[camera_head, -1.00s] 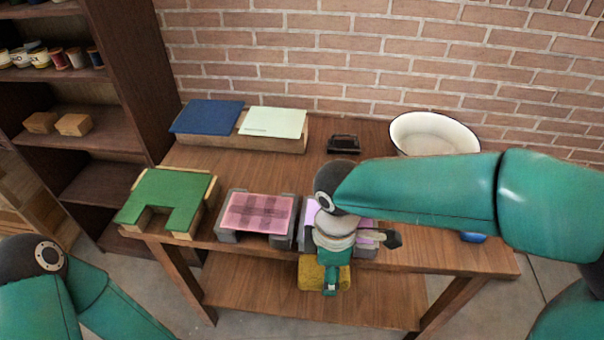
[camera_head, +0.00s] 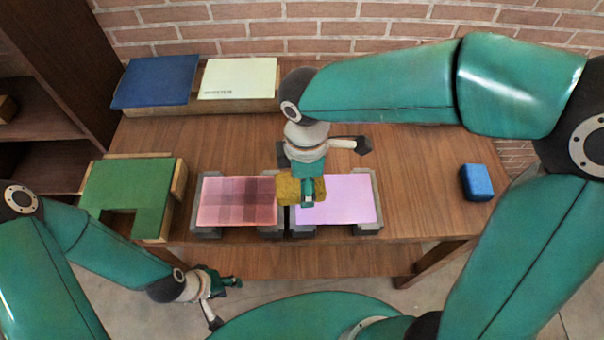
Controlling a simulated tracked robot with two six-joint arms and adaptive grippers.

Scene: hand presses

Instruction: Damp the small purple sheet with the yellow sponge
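The small purple sheet (camera_head: 352,201) lies flat on a grey-cornered block near the table's front edge. The yellow sponge (camera_head: 288,190) is at the left end of this sheet, by the gap to the pink sheet. My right gripper (camera_head: 307,197) is shut on the sponge from above and hides its middle. I cannot tell whether the sponge touches the sheet. My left gripper (camera_head: 228,302) is empty, with its fingers spread, low in front of the table.
A pink checked sheet (camera_head: 222,201) lies on a similar block to the left. Further left is a green notched board (camera_head: 125,188). A blue sponge-like block (camera_head: 477,182) lies at the right. Blue (camera_head: 160,80) and pale green (camera_head: 240,78) panels lie at the back.

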